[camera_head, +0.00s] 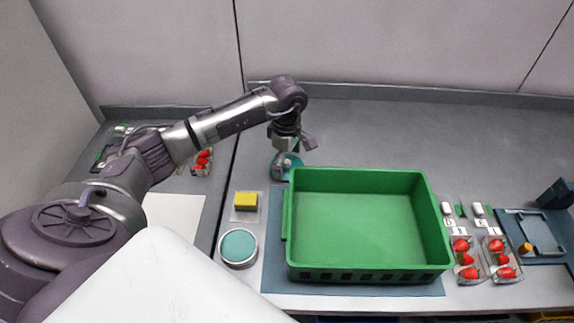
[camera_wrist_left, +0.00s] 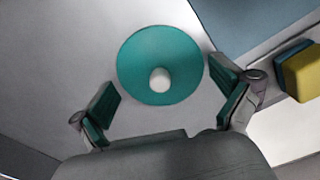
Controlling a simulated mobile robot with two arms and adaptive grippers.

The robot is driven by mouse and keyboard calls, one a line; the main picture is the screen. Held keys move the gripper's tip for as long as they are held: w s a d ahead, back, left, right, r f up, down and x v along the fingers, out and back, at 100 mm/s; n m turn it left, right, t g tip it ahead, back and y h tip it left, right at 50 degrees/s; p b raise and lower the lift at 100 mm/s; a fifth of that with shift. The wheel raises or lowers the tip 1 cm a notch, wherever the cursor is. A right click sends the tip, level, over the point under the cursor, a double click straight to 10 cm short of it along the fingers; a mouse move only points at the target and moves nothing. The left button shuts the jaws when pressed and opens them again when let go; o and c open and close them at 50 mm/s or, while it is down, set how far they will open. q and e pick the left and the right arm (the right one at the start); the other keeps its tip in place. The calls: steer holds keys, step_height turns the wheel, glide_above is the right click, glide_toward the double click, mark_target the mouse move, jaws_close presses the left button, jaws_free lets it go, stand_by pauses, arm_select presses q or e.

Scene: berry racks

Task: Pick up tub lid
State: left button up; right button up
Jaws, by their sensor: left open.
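The tub lid (camera_wrist_left: 150,50) is a flat teal disc with a pale round knob, lying on the grey counter in the left wrist view. In the head view the lid (camera_head: 279,171) shows partly below my left gripper (camera_head: 293,144), left of the crate's back corner. My left gripper (camera_wrist_left: 171,94) is open and empty, its teal-padded fingers spread on either side of the lid's near part. I cannot tell how high they are above it. A round metal-rimmed tub (camera_head: 238,248) with a teal inside or top stands at the front left. My right gripper is not in view.
A green crate (camera_head: 360,220), empty, stands on a blue mat (camera_head: 273,255) right of the lid. A yellow sponge-like block (camera_head: 245,201) is left of the crate. Strawberry trays (camera_head: 482,262) and a blue fixture (camera_head: 540,240) lie at right. The back counter is clear.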

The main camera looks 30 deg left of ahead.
arm_select(q)
steer(key=shift+s, duration=0.2)
steer(key=c, duration=1.6)
steer(key=shift+c, duration=0.2)
